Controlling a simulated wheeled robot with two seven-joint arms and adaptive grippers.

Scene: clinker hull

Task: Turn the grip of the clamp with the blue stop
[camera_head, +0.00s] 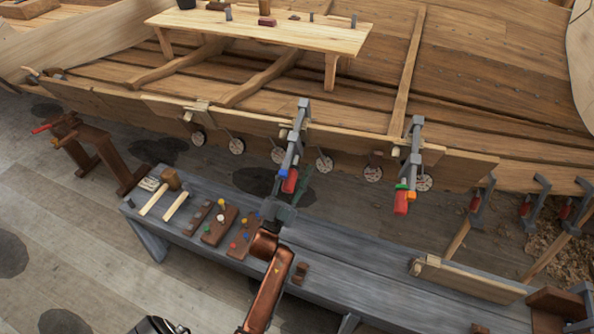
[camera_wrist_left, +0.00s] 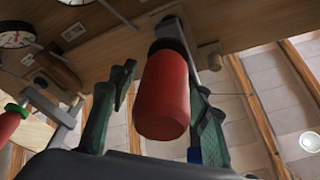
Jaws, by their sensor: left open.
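The clamp with the blue stop (camera_head: 294,150) hangs upright on the hull's plank edge, left of a second clamp. Its red grip (camera_head: 290,181) points down toward me, with the small blue stop (camera_head: 283,172) beside it. In the left wrist view the red grip (camera_wrist_left: 162,98) fills the middle, and a bit of blue (camera_wrist_left: 194,155) shows low beside the right finger. My left gripper (camera_head: 286,200) is open just below the grip, its green-grey fingers to either side of it. Whether they touch it I cannot tell. My right gripper is not in view.
The second clamp (camera_head: 415,150) has a red grip with green and orange parts. A grey bench (camera_head: 340,250) below holds a mallet (camera_head: 172,180) and peg boards (camera_head: 220,226). Round dials (camera_head: 324,163) line the hull. More clamps (camera_head: 535,203) stand right.

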